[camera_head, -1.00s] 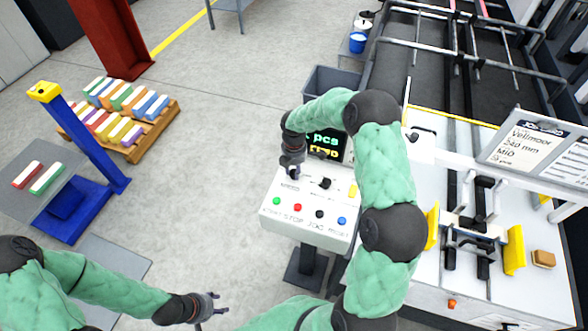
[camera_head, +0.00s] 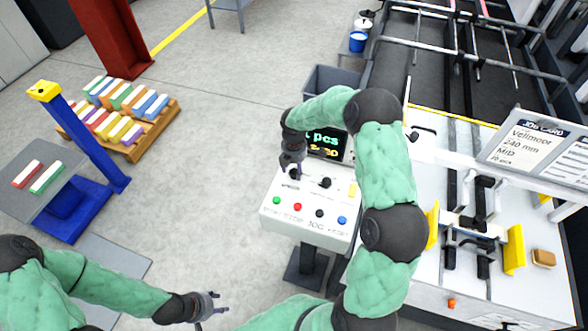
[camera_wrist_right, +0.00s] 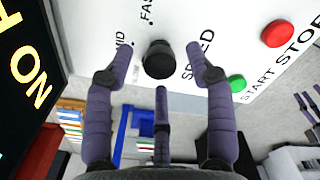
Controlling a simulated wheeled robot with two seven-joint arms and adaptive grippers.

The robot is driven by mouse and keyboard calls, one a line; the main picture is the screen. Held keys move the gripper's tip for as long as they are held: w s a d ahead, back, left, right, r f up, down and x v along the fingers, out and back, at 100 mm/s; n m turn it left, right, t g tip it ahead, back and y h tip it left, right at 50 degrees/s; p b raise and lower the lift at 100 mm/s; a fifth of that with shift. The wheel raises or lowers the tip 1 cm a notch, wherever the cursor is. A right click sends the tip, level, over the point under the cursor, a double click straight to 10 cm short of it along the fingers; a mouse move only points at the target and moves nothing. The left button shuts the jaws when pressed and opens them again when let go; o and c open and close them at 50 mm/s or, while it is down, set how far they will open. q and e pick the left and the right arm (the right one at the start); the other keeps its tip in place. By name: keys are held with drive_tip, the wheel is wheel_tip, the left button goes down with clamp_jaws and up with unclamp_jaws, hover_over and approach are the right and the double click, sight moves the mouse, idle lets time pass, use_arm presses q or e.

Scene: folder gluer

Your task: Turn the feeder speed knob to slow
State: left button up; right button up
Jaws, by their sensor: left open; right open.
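The control panel (camera_head: 303,211) stands in the middle of the head view. The feeder speed knob (camera_wrist_right: 158,62) is a round black knob beside the printed word SPEED in the right wrist view, with FAST and part of MID printed near it. In the head view my right gripper hides it. My right gripper (camera_head: 292,171) is over the panel's upper left. In the wrist view the open fingers of the right gripper (camera_wrist_right: 160,47) straddle the knob; I cannot tell whether they touch it. My left gripper (camera_head: 212,304) is open and empty, low and left of the panel.
A second black knob (camera_head: 325,183) is right of my right gripper. Green (camera_head: 276,201), red (camera_head: 297,207), black (camera_head: 319,213) and blue (camera_head: 342,220) buttons line the panel's front. A lit display (camera_head: 327,143) stands behind. The job card (camera_head: 533,147) reads MID.

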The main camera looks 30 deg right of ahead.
sight(294, 171)
wheel_tip(294, 171, up, 11)
drive_tip(key=shift+r, duration=0.15)
idle(0.7)
